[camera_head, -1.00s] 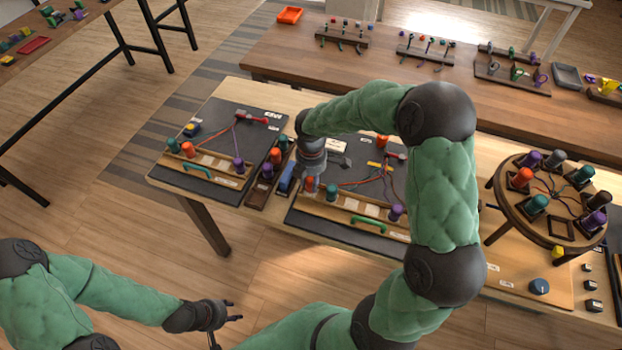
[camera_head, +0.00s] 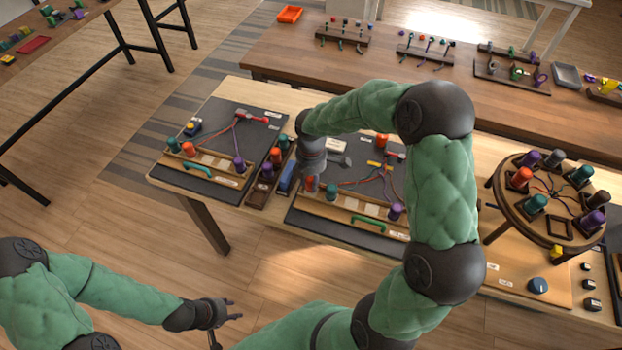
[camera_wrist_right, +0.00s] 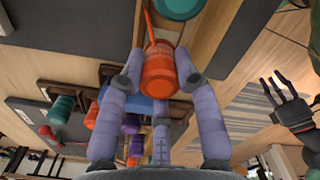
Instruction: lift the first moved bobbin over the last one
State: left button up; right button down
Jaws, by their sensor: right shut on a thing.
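My right gripper (camera_wrist_right: 158,72) is shut on an orange-red bobbin (camera_wrist_right: 158,80) with an orange cord running up from it. In the head view this gripper (camera_head: 312,180) is at the left end of the wooden rail (camera_head: 362,211) on the middle board, and the arm hides part of the board. A teal bobbin (camera_head: 332,192) is just right of the held one; it also shows at the top of the wrist view (camera_wrist_right: 180,6). A purple bobbin (camera_head: 396,211) stands at the rail's right end. My left gripper (camera_head: 228,322) is open and empty, away from the boards.
A left board (camera_head: 205,185) carries teal, orange and purple bobbins. A narrow rack (camera_head: 256,197) with several bobbins stands between the boards. A round braiding stand (camera_head: 548,207) with several bobbins is at the right. A green handle (camera_head: 368,225) lies in front of the rail.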

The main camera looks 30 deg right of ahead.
jog(key=shift+f+b, duration=0.35)
jog(key=shift+f, duration=0.4)
dwell(0.3)
jog(key=c, duration=0.8)
grip_release()
notch_tip(320, 180, up, 12)
